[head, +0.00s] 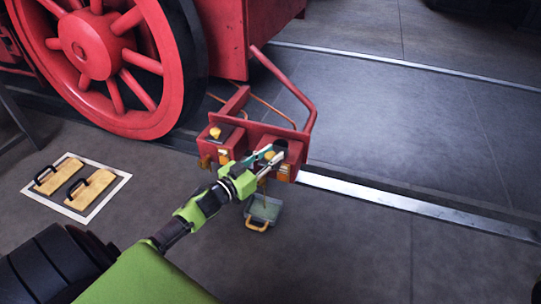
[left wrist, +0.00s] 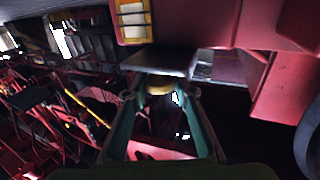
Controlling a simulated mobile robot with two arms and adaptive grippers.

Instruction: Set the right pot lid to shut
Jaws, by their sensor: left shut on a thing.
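The red oil-pot box (head: 258,136) stands beside the rail, with two pots side by side. The left pot lid has a yellow knob (head: 215,132). The right pot lid's yellow knob (head: 270,155) is between the fingertips of my left gripper (head: 268,157), which is shut on it. In the left wrist view the fingers of my left gripper (left wrist: 160,98) close around the yellow knob (left wrist: 159,88), with the grey lid plate (left wrist: 165,62) just beyond. A dark spot (head: 281,143) shows beside the fingers. I cannot tell how far the lid is open. My right gripper is out of view.
A grey tray with a yellow handle (head: 262,212) is below the box. Two yellow plates with black handles (head: 60,178) lie on a white-bordered mat (head: 112,187) at left. A large red wheel (head: 92,45) stands behind. The floor at right is clear.

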